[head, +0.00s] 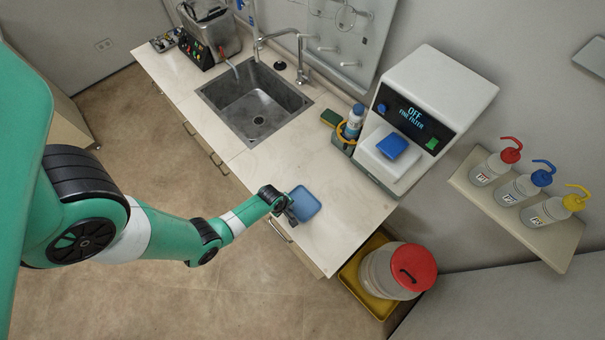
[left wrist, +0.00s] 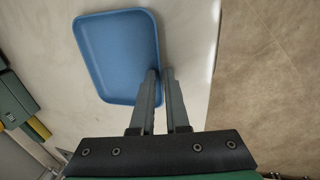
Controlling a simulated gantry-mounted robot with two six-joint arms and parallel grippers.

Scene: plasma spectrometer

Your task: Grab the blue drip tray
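The blue drip tray (head: 305,204) lies on the pale counter near its front edge. It is a shallow rectangle with rounded corners and a raised rim, and it fills the upper left middle of the left wrist view (left wrist: 115,50). My left gripper (head: 287,207) is at the tray's front rim. In the left wrist view its narrow fingers (left wrist: 160,73) stand on either side of the rim, one over the tray and one outside, with only a thin gap between them. They look closed on the rim; the exact contact is too small to see. My right gripper is not in view.
A white filter machine (head: 430,95) with a blue piece (head: 392,146) stands behind the tray. A bottle in a holder (head: 353,122) and a sink (head: 255,105) are farther left. A red-lidded container (head: 395,272) stands in a yellow tray below the counter's right end.

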